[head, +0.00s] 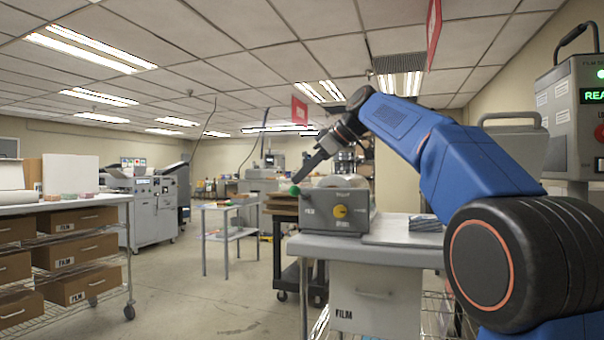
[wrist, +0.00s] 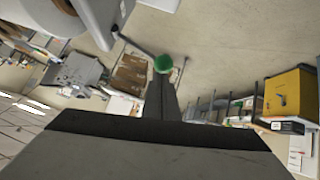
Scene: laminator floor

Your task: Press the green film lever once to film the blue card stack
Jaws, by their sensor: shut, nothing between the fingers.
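The film lever's green ball knob (head: 294,190) is at the left side of a grey laminator (head: 322,222) with a yellow dial. My gripper (head: 299,176) is shut and points down at the knob from above and right. In the wrist view the closed fingertips (wrist: 162,80) end right at the green knob (wrist: 163,64), with a dark lever rod (wrist: 135,44) running to the machine. I cannot tell whether they touch. A small card stack (head: 425,222) with bluish stripes lies on the bench right of the laminator.
The laminator stands on a grey bench (head: 400,258). A control box (head: 570,115) with a green display is at right. A shelf rack (head: 70,202) with film boxes is at left, and a small table (head: 222,207) stands behind. The floor between is clear.

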